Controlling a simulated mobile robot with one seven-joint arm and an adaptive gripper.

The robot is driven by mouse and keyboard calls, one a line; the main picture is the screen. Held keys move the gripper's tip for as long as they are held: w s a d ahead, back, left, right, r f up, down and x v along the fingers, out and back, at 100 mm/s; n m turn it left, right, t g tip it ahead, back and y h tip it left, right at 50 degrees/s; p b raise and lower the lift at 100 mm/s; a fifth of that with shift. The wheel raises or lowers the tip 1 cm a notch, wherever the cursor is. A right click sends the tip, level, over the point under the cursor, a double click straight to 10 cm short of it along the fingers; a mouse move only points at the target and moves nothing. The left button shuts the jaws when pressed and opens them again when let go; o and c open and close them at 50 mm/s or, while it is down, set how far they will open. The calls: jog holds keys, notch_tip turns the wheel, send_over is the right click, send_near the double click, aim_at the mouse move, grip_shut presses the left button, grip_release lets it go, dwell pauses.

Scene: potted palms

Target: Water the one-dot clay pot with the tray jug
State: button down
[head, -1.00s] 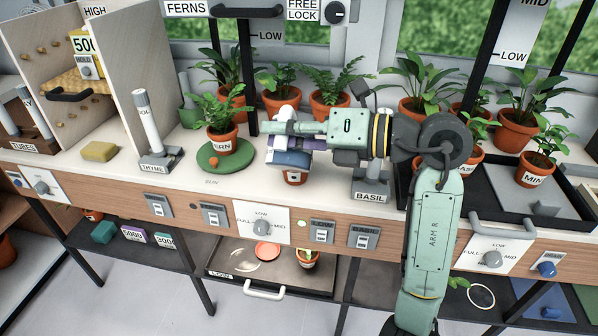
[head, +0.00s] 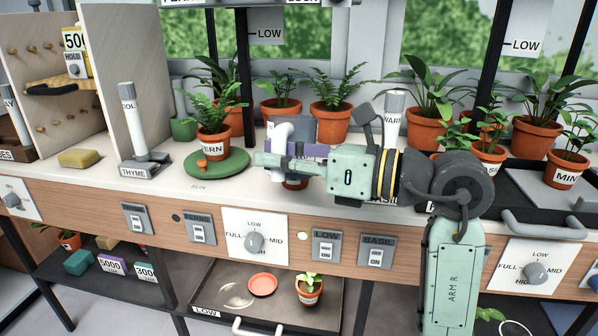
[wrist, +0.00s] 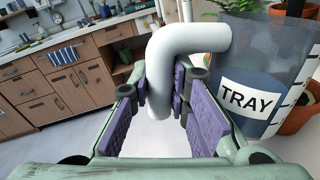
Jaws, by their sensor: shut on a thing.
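The tray jug (wrist: 275,70) is clear with bluish contents and a TRAY label, at the right of the wrist view. Its white curved handle (wrist: 185,40) runs between the purple pads of my gripper (wrist: 165,92), which is shut on it. In the head view my gripper (head: 278,154) is above the bench, right of the green round saucer, and hides most of the jug. Another small clay pot (head: 309,293) with a seedling stands in the lower tray. I cannot make out dots on either.
The fern pot (head: 214,143) stands on the green saucer (head: 233,163). The THYME stand (head: 143,165) and a yellow sponge (head: 79,158) are at the left. Several potted plants line the window. A dark tray (head: 527,190) with a MINT pot (head: 563,170) is at the right.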

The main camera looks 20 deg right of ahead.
aim_at(277, 133)
jog(key=shift+r, duration=0.25)
jog(key=shift+r+p, duration=1.2)
jog(key=shift+r, duration=0.7)
jog(key=shift+s+f, duration=0.1)
